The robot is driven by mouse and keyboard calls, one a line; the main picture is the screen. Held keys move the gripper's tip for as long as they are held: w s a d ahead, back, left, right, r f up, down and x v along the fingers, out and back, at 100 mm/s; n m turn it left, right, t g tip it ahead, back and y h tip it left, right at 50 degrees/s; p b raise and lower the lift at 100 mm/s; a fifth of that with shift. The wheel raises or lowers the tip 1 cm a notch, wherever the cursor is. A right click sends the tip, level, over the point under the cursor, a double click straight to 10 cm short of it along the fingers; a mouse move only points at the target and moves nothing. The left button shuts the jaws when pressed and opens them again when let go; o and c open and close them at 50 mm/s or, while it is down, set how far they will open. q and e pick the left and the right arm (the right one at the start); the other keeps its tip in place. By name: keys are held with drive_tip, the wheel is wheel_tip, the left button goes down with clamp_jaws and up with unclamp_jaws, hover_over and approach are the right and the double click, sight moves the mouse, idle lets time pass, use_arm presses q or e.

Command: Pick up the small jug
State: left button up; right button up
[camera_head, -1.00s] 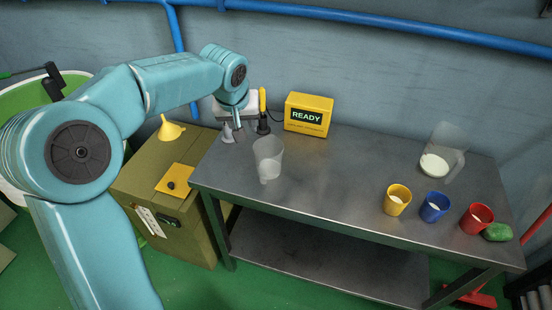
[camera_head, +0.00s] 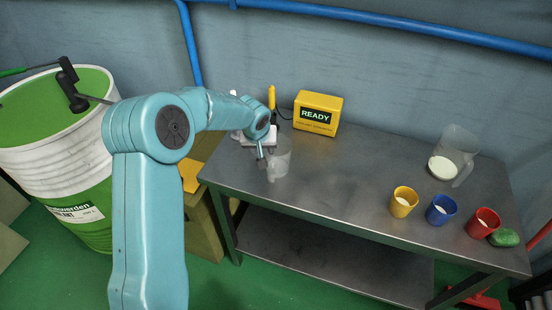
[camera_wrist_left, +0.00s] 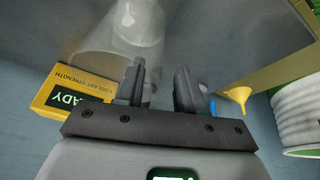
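A clear, empty-looking jug (camera_head: 281,160), the smaller of two, stands at the left end of the metal cart top. My left gripper (camera_head: 262,151) is right beside it, at its left side in the head view. In the left wrist view my gripper's fingers (camera_wrist_left: 159,82) are apart with nothing between them. The clear jug (camera_wrist_left: 105,35) shows there beyond the fingertips, to the upper left. I cannot tell whether a finger touches it. A larger clear jug (camera_head: 462,143) with white contents stands at the right rear. My right gripper is not in view.
A yellow READY box (camera_head: 317,113) stands behind the small jug. Yellow (camera_head: 403,202), blue (camera_head: 441,209) and red (camera_head: 482,223) cups and a green lump (camera_head: 504,238) are at the right front. The middle of the cart top (camera_head: 350,175) is clear.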

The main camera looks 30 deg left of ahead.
use_arm(q)
drive_tip(key=shift+s, duration=0.1)
clamp_jaws()
idle(1.3)
